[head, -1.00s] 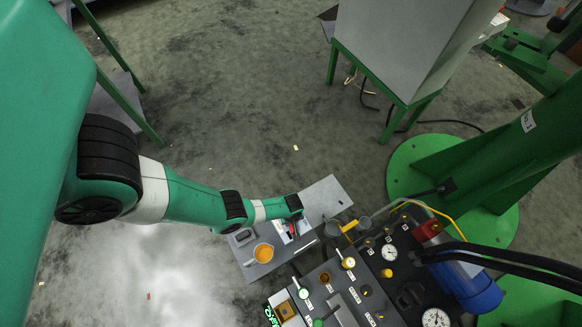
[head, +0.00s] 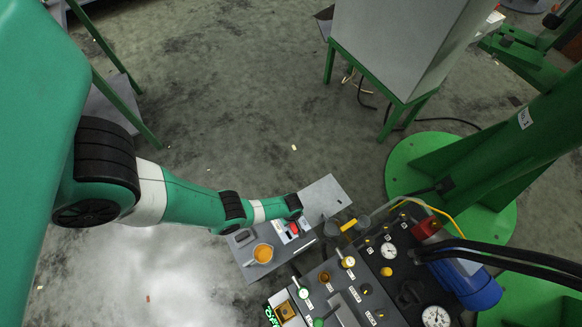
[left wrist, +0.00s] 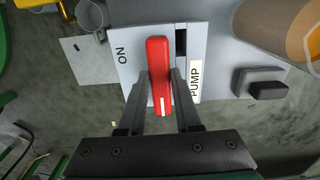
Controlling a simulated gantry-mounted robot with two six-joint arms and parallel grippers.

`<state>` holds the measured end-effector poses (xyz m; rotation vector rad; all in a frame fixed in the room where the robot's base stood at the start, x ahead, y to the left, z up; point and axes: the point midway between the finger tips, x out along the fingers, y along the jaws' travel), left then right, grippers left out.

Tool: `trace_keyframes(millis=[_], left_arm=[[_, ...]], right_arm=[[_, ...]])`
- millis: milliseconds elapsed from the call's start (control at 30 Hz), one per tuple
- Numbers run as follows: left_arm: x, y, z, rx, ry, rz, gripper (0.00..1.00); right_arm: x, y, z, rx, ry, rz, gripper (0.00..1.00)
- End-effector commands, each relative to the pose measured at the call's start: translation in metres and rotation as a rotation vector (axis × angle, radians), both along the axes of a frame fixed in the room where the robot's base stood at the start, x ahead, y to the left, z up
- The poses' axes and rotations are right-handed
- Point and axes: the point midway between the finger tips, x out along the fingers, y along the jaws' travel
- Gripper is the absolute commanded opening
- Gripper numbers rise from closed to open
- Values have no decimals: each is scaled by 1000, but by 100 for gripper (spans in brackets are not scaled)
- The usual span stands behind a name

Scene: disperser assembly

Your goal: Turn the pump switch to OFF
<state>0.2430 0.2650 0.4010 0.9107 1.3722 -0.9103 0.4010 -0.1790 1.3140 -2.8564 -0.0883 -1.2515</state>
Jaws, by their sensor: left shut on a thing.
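The pump switch is a long red handle (left wrist: 160,75) on a light panel (left wrist: 125,60) with the words ON on its left and PUMP on its right. In the left wrist view the handle runs nearly upright, its lower end tilted slightly. My left gripper (left wrist: 159,78) has one finger on each side of the handle and is shut on it. In the head view the red handle (head: 294,228) shows small beside the end of my left arm, and the fingers are mostly hidden there. The word OFF is not visible. My right gripper is not in view.
A dark control console (head: 385,262) with gauges, knobs and levers lies to the right. A blue cylinder (head: 470,285) and black hoses are beyond it. The floor left of the panel is clear.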

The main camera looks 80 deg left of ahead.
Motion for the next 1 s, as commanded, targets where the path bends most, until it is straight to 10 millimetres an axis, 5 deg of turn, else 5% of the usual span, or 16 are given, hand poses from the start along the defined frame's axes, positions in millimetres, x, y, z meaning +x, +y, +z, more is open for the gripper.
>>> trace_keyframes(millis=[167,567,1000], left_arm=[[0,0,-1,0,0,2,61],[0,0,7,0,0,0,62],[0,0,95,0,0,1,62]], right_arm=[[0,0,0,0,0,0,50],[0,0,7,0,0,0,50],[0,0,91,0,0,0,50]])
